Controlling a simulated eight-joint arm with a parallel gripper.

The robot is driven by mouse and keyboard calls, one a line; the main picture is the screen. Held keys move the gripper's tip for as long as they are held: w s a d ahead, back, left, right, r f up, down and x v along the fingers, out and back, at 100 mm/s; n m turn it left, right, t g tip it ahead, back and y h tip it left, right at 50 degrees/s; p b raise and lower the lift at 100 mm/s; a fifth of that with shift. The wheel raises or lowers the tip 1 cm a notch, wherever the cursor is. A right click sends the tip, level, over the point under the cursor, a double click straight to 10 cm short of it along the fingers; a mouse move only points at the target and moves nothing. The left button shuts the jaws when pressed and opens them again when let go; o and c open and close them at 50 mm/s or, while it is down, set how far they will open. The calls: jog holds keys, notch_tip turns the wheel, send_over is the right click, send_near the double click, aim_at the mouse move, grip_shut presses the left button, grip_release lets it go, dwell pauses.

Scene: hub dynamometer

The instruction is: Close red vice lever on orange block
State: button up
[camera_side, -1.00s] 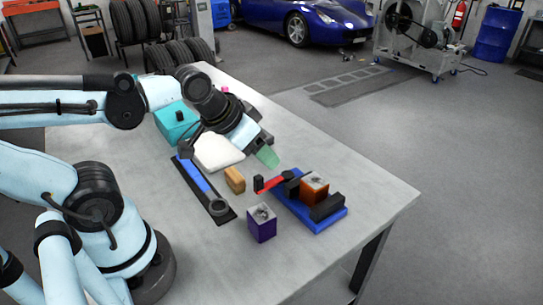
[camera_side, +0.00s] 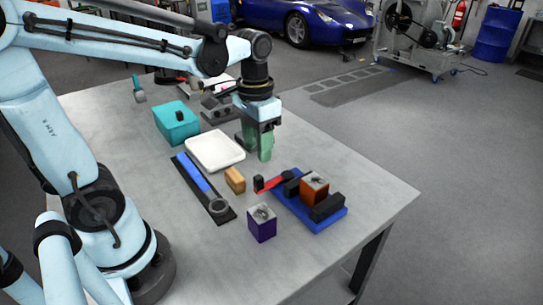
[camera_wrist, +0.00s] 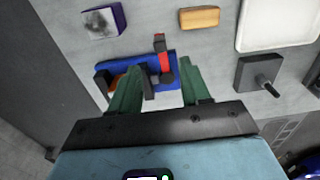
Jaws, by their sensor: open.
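The vice has a blue base (camera_side: 285,205) and stands near the right edge of the table. Its red lever (camera_side: 271,183) points left and ends in a black knob (camera_side: 258,183). The orange block (camera_side: 314,189) sits between the vice's dark jaws; I cannot tell whether they touch it. In the wrist view the red lever (camera_wrist: 165,62) shows between my fingers, while the orange block (camera_wrist: 117,80) is mostly hidden by the left finger. My gripper (camera_side: 256,152) has green fingers, points down, is open and empty, and hangs behind the vice, apart from it.
A purple block (camera_side: 261,223) and a tan block (camera_side: 235,179) stand left of the vice. A white tray (camera_side: 215,162), a teal box (camera_side: 170,130) and a blue-handled wrench (camera_side: 195,176) lie farther left. The table right of the vice is clear.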

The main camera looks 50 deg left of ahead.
aim_at(258, 177)
jog(key=shift+f, duration=4.7)
grip_shut()
